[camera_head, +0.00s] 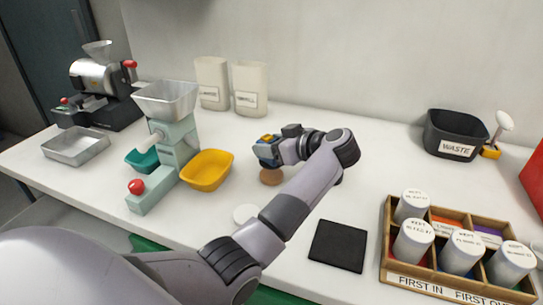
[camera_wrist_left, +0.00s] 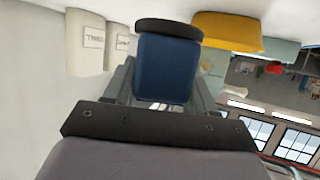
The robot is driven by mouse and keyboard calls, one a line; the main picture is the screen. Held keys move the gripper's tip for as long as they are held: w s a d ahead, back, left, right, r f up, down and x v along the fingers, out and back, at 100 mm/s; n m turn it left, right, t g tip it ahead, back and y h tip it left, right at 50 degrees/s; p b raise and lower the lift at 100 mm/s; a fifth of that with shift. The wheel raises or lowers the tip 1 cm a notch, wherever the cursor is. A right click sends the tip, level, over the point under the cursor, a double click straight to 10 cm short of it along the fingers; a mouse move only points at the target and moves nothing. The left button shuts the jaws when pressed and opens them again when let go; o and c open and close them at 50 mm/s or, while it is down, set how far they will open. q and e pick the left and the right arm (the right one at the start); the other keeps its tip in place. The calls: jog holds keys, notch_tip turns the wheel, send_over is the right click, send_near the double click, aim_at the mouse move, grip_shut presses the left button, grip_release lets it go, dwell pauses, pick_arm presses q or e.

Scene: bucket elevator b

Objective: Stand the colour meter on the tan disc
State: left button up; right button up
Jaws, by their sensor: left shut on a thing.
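The colour meter (camera_head: 265,150) is a small blue body with a bit of yellow. In the left wrist view the blue body (camera_wrist_left: 165,70) with a dark rounded end sits between my fingers. My left gripper (camera_head: 274,149) is shut on it. The tan disc (camera_head: 271,177) lies on the white counter, just below the meter in the head view. I cannot tell whether the meter touches it. The meter's far side is hidden, and the disc does not show in the wrist view. My right gripper is not in view.
A yellow scoop tray (camera_head: 207,170) and a green grinder (camera_head: 174,140) stand left of the disc. A white disc (camera_head: 246,213) and a black mat (camera_head: 338,246) lie nearer. A wooden rack (camera_head: 392,245) of jars and a waste bin (camera_head: 455,135) are right.

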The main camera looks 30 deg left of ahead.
pick_arm(q)
jog(key=shift+f, duration=1.6)
jog(key=o, duration=1.5)
jog(key=shift+f, duration=0.2)
